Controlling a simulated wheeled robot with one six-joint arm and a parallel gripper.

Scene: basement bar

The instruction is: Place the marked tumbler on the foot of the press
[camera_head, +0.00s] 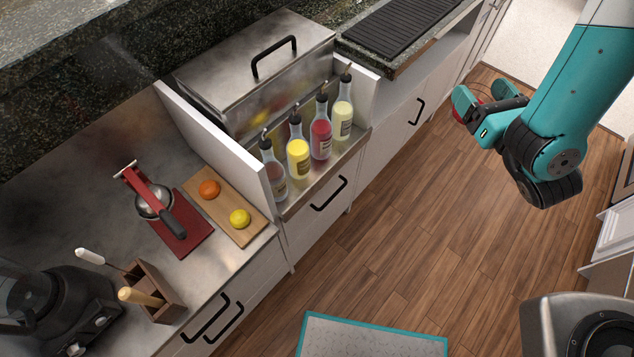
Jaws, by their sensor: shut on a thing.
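The press (150,197) stands on the counter at left, with a red frame, a metal bowl and a dark handle. Its flat red foot (190,240) lies on the counter under and in front of the bowl, and its visible part is bare. My gripper (468,104) is at the upper right, over the open floor and far from the press. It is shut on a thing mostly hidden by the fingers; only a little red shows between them. I take this for the marked tumbler (484,100), but its shape and mark cannot be made out.
A board with an orange (209,189) and a lemon (240,218) lies right of the press. Several bottles (298,157) stand in a rail beyond a white divider (215,145). A wooden holder (152,290) and a dark machine (55,310) stand at lower left.

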